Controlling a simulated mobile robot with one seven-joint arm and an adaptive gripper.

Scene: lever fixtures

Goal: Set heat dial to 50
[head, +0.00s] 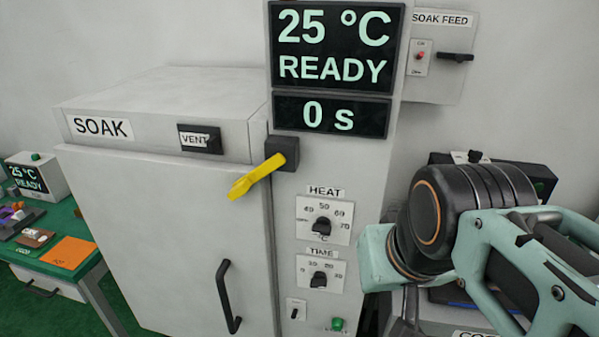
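The heat dial (321,228) is a black knob on a white plate under the HEAT label, on the front panel of the grey SOAK oven. Numbers 40, 50, 60 and 70 show around it. I cannot tell which mark its pointer meets. The display (336,45) above reads 25 °C READY. My gripper (440,290) appears at the lower right, with pale green and black parts of my arm, apart from the dial. I cannot make out its fingertips or whether it is open. Nothing covers the dial.
The time dial (319,279) sits just below the heat dial. A yellow lever (256,176) juts out at the upper left of the dials, and a black door handle (228,297) stands out lower left. A green table (60,235) with small items is at the far left.

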